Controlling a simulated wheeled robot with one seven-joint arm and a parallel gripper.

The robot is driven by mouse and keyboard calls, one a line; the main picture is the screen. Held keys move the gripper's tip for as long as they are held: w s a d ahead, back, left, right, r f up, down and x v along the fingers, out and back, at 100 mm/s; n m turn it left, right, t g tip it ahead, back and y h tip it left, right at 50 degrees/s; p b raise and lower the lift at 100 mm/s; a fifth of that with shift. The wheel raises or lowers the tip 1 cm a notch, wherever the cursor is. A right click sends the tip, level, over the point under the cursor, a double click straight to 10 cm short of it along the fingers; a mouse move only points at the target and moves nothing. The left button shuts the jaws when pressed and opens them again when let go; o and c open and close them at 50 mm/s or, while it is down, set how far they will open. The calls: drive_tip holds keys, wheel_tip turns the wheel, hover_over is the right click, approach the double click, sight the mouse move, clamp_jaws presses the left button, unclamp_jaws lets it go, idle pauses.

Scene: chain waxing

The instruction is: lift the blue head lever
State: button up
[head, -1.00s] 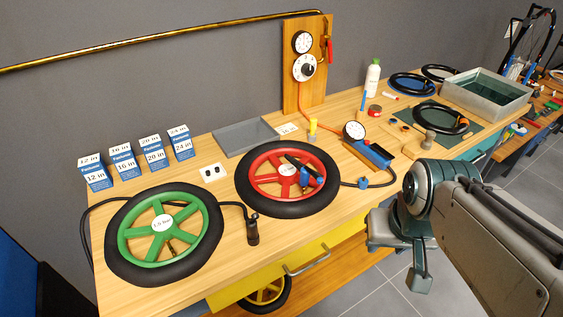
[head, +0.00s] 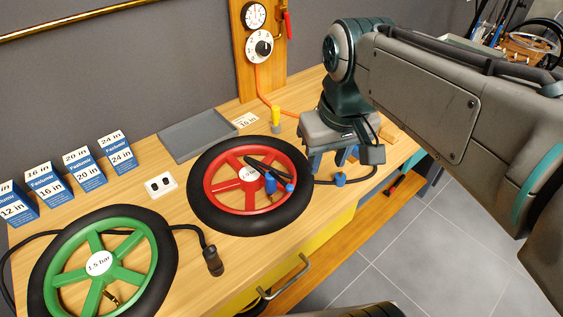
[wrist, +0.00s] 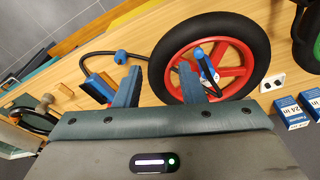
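A red-spoked wheel (head: 206,188) with a black tyre lies flat on the bench. Blue pieces with a round-ended blue lever (head: 270,184) and a black bar sit over its spokes; in the wrist view the blue lever (wrist: 198,53) is seen from above. I cannot tell how the lever joins the parts below it. My gripper (head: 328,168) is above the bench, right of the red wheel, pointing down. Its two blue fingers are apart and empty, also in the wrist view (wrist: 159,70). The lever is beyond the fingers, not between them.
A blue knob (head: 340,179) sits by the black hose beside the wheel. A green wheel (head: 62,282), a grey tray (head: 200,137), a white socket plate (head: 160,186) and several tyre boxes (head: 85,170) lie left.

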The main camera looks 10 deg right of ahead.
sight(287, 185)
drive_tip(key=w+a+r+n+g+b, duration=0.2)
drive_tip(key=a+r+n+b, duration=0.3)
drive_tip(key=a+r+b, duration=0.3)
drive_tip(key=f+b, duration=0.1)
drive_tip(key=f, duration=0.3)
drive_tip(key=d+f+b, duration=0.1)
drive_tip(key=f, duration=0.4)
drive_tip(key=f+b, duration=0.2)
drive_tip(key=f, duration=0.3)
drive_tip(key=shift+d+f, duration=0.15)
drive_tip(key=shift+f, duration=0.1)
clamp_jaws()
